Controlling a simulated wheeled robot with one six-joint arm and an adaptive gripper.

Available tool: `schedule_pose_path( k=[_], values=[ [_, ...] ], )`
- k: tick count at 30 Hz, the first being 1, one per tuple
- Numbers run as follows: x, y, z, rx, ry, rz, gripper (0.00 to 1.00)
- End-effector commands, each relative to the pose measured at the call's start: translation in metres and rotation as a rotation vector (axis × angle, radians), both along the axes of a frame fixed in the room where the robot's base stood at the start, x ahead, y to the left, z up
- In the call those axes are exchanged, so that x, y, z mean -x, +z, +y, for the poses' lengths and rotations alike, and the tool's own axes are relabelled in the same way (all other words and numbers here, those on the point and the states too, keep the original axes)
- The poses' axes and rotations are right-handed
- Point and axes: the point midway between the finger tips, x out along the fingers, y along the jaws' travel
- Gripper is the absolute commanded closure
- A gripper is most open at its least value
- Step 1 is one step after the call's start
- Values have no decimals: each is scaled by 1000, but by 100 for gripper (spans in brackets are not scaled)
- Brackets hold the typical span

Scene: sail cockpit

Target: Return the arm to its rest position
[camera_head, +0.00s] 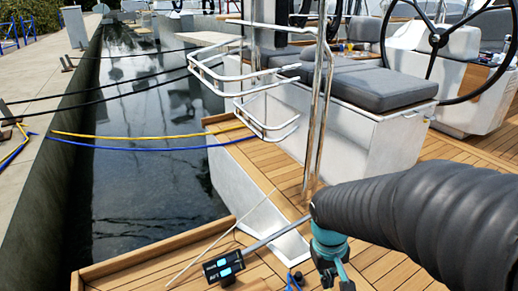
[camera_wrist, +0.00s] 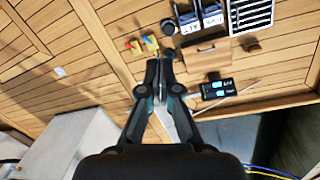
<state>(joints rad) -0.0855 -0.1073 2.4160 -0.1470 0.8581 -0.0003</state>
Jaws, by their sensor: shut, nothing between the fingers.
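My gripper (camera_wrist: 162,62) is shut and empty in the wrist view, its two dark fingers together over the wooden deck (camera_wrist: 75,55). In the head view my gripper (camera_head: 335,284) is only partly in the picture at the bottom edge, and its fingertips are cut off or unclear. My arm (camera_head: 400,215), in a black ribbed sleeve, reaches in from the right and bends down at a teal joint (camera_head: 327,240). It hangs above the deck, beside the steel rail posts (camera_head: 318,130).
Blue boxes (camera_wrist: 190,20), a pale grille (camera_wrist: 252,14) and small coloured pieces (camera_wrist: 150,43) lie beyond. A grey seat (camera_head: 372,88) and steering wheel (camera_head: 440,40) stand behind. Water (camera_head: 150,180) lies left.

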Motion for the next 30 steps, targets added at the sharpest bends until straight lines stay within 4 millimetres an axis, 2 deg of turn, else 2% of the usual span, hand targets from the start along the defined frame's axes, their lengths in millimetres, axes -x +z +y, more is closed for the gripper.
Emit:
schedule_pose_path(
  k=[1,10,18,24,30],
  values=[
    [6,12,2,-19,-23,-32,100],
    [40,71,9,-126,-118,-224,100],
    [60,119,3,-152,-140,-428,100],
    [67,137,0,-155,-147,-505,100],
    [68,139,-1,-156,-149,-511,100]
  ],
)
